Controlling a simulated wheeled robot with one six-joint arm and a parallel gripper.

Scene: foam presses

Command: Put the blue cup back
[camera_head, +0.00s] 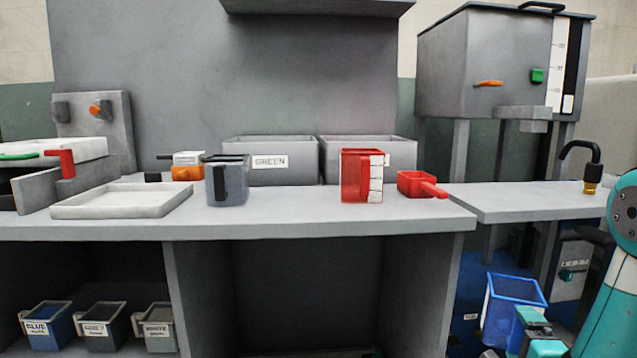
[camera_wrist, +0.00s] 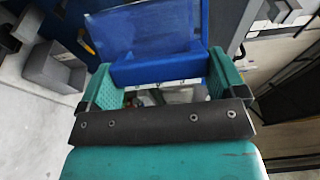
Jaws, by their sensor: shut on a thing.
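The blue cup (camera_head: 513,290) is at the lower right in the head view, low beside the bench. My teal gripper (camera_head: 530,328) is shut on it, and the gripper's upper parts overlap the cup's lower right. In the wrist view the blue cup (camera_wrist: 152,38) lies just beyond the fingers, with a thick blue bar, seemingly its handle, between the two teal fingertips of my gripper (camera_wrist: 162,80). The cup's contents cannot be made out. A blue bin (camera_head: 48,326) with a label reading BLUE stands on the lower left shelf.
A grey cup (camera_head: 228,182), red cup (camera_head: 360,176) and red scoop (camera_head: 418,184) stand on the bench (camera_head: 290,216), by a white tray (camera_head: 122,200). A side counter (camera_head: 530,200) with a black tap is at right, under a grey tank (camera_head: 485,65). A grey box (camera_wrist: 55,68) shows in the wrist view.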

